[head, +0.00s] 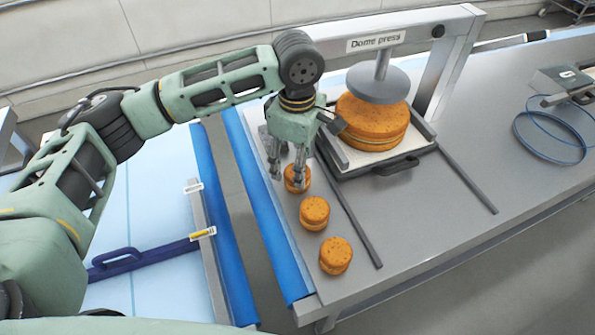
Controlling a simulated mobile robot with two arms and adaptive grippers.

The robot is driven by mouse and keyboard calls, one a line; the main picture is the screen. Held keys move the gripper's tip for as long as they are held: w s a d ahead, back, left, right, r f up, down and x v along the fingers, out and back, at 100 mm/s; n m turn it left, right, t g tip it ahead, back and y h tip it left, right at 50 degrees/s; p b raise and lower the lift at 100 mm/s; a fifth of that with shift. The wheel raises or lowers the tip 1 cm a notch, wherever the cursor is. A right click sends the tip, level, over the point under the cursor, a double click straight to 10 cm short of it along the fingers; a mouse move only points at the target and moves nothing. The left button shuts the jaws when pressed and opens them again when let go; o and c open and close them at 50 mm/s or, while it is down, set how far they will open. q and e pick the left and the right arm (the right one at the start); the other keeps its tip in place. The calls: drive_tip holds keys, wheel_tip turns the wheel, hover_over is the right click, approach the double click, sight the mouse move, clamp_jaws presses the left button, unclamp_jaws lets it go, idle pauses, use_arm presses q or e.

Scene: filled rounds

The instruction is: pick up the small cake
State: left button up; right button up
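Three small round orange-brown cakes with a pale filling line stand in a row on the grey table: a far one (305,179), a middle one (314,213) and a near one (335,256). My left gripper (287,178) points down at the far small cake, its fingers spread apart. One finger crosses in front of that cake and the other is left of it; I cannot tell whether either touches. The gripper partly hides this cake. The other two small cakes stand free. My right gripper is not in view.
A large cake (372,122) sits on a tray (397,166) under the dome press (379,84), close to the right of my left gripper. A dark rail (350,213) runs beside the small cakes. A blue-edged gap (235,190) lies left of the table. Blue hoops (550,137) lie far right.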

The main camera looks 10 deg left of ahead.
use_arm(q)
wheel_tip(320, 180, down, 2)
drive_tip(key=shift+f+p, duration=0.2)
drive_tip(key=shift+p, duration=0.45)
wheel_tip(320, 180, down, 3)
drive_tip(key=shift+w+r, duration=0.15)
drive_tip(key=shift+r, duration=0.05)
drive_tip(key=c, duration=0.5)
drive_tip(key=shift+d, duration=0.1)
drive_tip(key=c, duration=0.3)
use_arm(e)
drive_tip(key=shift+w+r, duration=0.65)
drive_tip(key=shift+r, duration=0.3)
